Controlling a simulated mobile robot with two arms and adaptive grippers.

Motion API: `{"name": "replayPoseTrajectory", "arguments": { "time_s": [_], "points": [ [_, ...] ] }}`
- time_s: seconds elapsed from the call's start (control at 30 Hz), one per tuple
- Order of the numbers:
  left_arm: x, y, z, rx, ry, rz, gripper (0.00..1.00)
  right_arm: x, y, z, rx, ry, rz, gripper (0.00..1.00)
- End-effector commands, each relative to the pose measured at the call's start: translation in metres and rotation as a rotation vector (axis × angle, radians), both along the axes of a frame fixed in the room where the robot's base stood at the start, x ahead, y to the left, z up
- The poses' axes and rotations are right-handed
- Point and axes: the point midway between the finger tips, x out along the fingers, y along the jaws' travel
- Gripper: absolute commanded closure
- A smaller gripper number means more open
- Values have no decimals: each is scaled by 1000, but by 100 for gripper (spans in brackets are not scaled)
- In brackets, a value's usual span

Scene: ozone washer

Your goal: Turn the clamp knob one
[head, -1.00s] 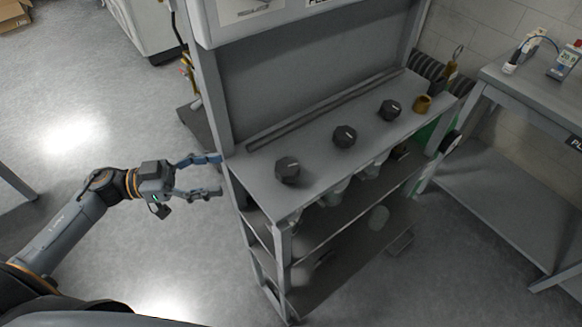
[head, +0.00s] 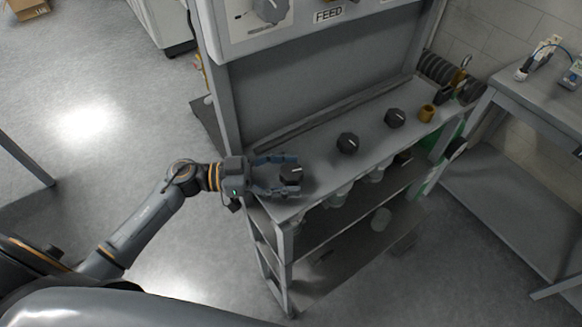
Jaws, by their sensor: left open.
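Three dark clamp knobs stand in a row on the grey top shelf of the washer. The nearest knob (head: 291,174) is at the left end of the shelf. The middle knob (head: 348,143) and the far knob (head: 395,118) stand further right. My left gripper (head: 288,176) is open, with one finger on the far side of the nearest knob and the other on its near side. I cannot tell whether the fingers touch it. My right gripper is not in view.
A brass-coloured cylinder (head: 427,113) stands right of the far knob. An upright panel with a dial (head: 271,8) and a FEED label (head: 328,15) rises behind the shelf. A grey table (head: 545,110) stands at the right. The floor at left is mostly clear.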

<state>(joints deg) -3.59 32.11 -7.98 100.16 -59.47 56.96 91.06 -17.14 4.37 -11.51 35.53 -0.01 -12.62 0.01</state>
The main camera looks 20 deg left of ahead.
Motion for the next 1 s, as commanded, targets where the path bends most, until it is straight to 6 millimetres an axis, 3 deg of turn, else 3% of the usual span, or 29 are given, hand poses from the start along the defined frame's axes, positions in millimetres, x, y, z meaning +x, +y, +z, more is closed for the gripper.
{"name": "replayPoseTrajectory", "arguments": {
  "time_s": [0.37,0.4,0.67,1.0],
  "points": [
    [3,-8,0,0,0,0,31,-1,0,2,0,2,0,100],
    [3,-8,0,0,0,0,33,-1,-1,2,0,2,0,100],
    [3,-7,0,0,0,0,86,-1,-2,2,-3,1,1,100],
    [2,-7,3,-1,4,39,87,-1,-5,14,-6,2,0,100]
  ]
}}
